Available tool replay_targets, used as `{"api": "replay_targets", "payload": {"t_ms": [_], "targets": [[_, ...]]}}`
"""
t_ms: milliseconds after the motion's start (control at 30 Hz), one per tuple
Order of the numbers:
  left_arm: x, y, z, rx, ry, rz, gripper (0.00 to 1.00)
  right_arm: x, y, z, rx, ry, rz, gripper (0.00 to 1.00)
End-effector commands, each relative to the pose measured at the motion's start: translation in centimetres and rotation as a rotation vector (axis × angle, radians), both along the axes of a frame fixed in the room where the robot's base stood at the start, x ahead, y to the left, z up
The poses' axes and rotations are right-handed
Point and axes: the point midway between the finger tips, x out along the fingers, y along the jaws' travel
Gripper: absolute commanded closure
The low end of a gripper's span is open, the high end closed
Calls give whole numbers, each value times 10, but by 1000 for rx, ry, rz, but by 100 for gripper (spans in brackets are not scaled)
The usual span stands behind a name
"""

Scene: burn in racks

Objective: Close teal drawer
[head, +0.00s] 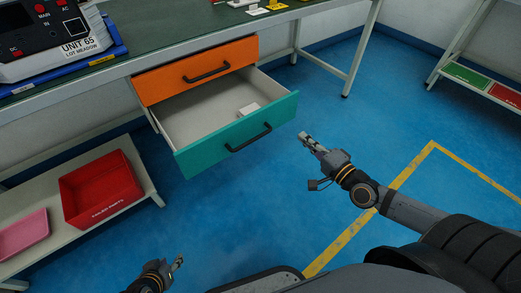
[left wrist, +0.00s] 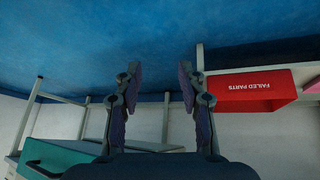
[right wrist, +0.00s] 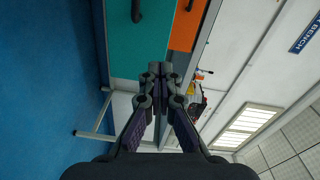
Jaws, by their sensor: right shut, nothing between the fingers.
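The teal drawer (head: 240,137) stands pulled out below the orange drawer (head: 196,71). Its inside shows, with a small white box in it, and a black bar handle (head: 248,138) is on its front. My right gripper (head: 303,136) is shut and empty, just right of the teal front, apparently apart from it. In the right wrist view the teal front (right wrist: 140,45) lies ahead of the shut fingers (right wrist: 160,68). My left gripper (head: 178,262) is low at the bottom left, away from the drawer. In the left wrist view its fingers (left wrist: 160,75) are spread with nothing between them.
The orange drawer appears shut under the green bench top (head: 160,50). A red bin (head: 100,188) and a pink tray (head: 22,233) sit on a low shelf at left. A test unit (head: 60,30) is on the bench.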

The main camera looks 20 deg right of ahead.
Motion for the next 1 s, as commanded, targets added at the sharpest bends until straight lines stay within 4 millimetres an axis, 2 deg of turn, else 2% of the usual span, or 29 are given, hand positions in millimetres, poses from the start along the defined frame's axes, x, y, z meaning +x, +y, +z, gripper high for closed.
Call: {"api": "replay_targets", "payload": {"t_ms": [33, 100, 367, 567, 1000], "targets": [[2, -3, -4, -7, -17, -3, 60, -4, 15, -5, 60, 1, 28, 100], [3, -5, 6, -12, -28, -8, 60, -7, 28, 4, 123, 7, 47, 100], [9, -5, 18, -13, -53, -8, 60, -8, 33, 13, 155, 9, 53, 100], [36, -3, 37, -6, -175, 2, 60, -4, 33, 11, 152, 11, 48, 100], [101, 4, 109, 10, -535, 24, 60, 8, 36, 10, 150, 12, 45, 100]]}}
